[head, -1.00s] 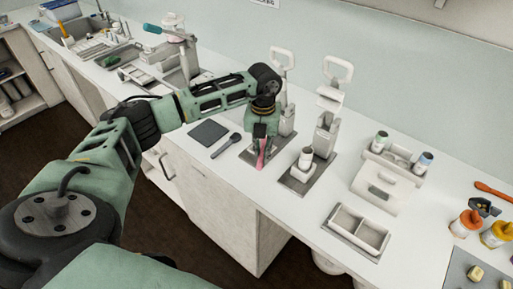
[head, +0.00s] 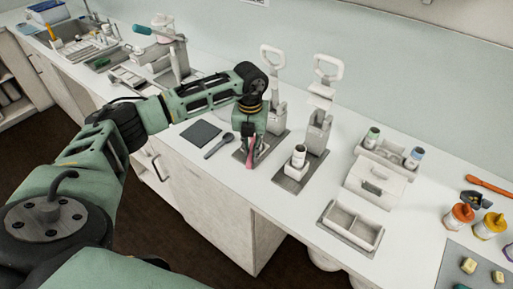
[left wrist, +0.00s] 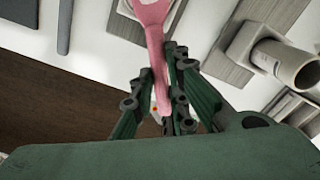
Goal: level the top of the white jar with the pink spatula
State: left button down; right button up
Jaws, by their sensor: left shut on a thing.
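My left gripper (head: 250,139) is shut on the pink spatula (head: 251,158), whose lower part hangs over a grey plate in front of a white press. In the left wrist view the spatula (left wrist: 154,35) runs up out of the frame from between the fingers (left wrist: 167,78). The white jar (head: 298,156) stands upright on the grey plate of the neighbouring press, right of the gripper and apart from it. It shows as a pale cylinder in the left wrist view (left wrist: 285,62). What fills its top cannot be made out. My right gripper is out of view.
A dark square mat (head: 201,132) and a dark spoon (head: 221,146) lie left of the gripper. Two white lever presses (head: 318,130) stand behind. A divided white tray (head: 352,226) and a white box (head: 374,186) stand to the right. The counter's front edge is close.

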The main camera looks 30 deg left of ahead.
pick_arm(q)
jog(key=s+a+r+p, duration=0.1)
jog(key=a+r+p, duration=0.2)
jog(key=r, duration=0.2)
jog(key=shift+s, duration=0.3)
dwell(0.8)
jog(key=shift+a, duration=0.1)
dwell(0.4)
